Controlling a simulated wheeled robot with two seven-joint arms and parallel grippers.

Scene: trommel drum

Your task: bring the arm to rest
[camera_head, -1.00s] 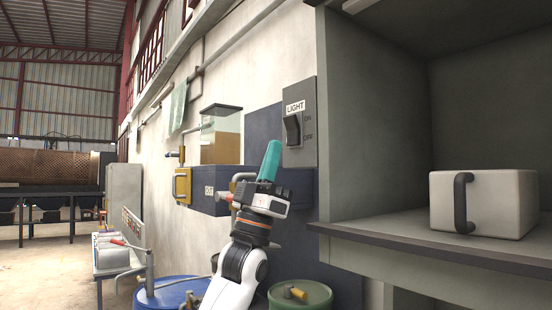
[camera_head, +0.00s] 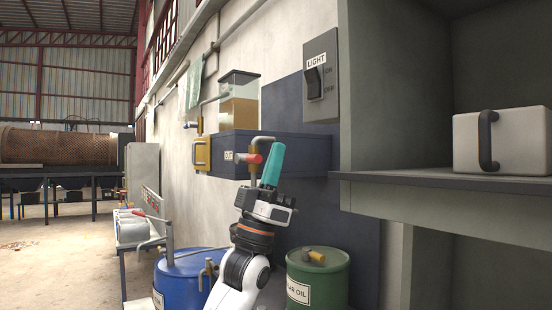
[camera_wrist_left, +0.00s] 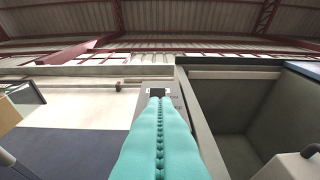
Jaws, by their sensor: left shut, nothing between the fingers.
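My left gripper (camera_head: 270,165) is in the middle of the head view, with teal fingers pointing up. The fingers are pressed together with nothing between them. In the left wrist view the closed fingers (camera_wrist_left: 159,140) point toward the wall panel and roof. The gripper stands in front of the blue wall panel, below the light switch (camera_head: 315,82) and apart from it. The switch panel also shows in the left wrist view, partly behind the fingertips. My right gripper is not in view.
A blue box (camera_head: 235,150) with a clear tank (camera_head: 239,105) hangs on the wall. A grey shelf (camera_head: 450,182) on the right holds a white box (camera_head: 505,140). A blue drum (camera_head: 182,282) and a green drum (camera_head: 318,280) stand below. The floor at left is clear.

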